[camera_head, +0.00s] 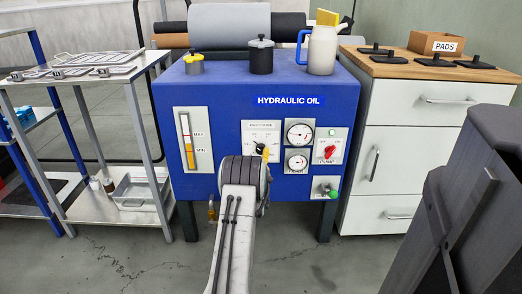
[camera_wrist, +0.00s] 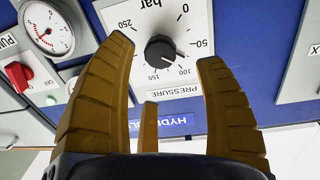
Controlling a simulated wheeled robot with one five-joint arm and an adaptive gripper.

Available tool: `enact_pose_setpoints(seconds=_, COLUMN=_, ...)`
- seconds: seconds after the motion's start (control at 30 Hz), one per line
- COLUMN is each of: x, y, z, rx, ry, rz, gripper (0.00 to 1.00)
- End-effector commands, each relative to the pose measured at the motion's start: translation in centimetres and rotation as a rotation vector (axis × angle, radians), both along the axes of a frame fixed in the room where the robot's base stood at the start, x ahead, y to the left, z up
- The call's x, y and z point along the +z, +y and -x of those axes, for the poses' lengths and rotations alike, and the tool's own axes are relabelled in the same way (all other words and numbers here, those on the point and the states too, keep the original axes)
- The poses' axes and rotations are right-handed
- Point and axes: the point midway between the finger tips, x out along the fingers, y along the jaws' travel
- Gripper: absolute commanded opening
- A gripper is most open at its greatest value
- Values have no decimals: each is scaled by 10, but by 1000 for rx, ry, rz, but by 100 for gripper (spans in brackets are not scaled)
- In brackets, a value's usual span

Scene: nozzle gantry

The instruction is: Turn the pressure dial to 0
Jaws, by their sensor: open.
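The pressure dial is a round black knob (camera_wrist: 160,50) on a light plate marked in bar, seen in the wrist view. In the head view the dial's plate (camera_head: 261,128) is on the blue hydraulic oil cabinet, partly covered by my arm. My gripper (camera_wrist: 164,49) is open, its yellow-brown fingers on either side of the knob in the picture. I cannot tell whether they touch it. The fingertips also show in the head view (camera_head: 264,151).
Two gauges (camera_head: 299,134) and a red pump switch (camera_head: 328,152) are right of the dial in the head view. A level gauge (camera_head: 193,139) is at left. A metal cart (camera_head: 108,121) and white drawers (camera_head: 408,140) flank the cabinet.

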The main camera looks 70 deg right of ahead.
Motion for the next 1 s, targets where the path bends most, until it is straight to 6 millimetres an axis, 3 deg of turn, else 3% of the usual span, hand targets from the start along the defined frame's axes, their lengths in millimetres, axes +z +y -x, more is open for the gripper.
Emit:
enact_pose_setpoints(seconds=0.27, x=-3, y=-7, z=-2, rx=0, ry=-73, rz=-20, gripper=64)
enact_pose_setpoints(seconds=1.0, x=-1, y=-64, z=-16, rx=-1, ry=-70, rz=-20, gripper=64)
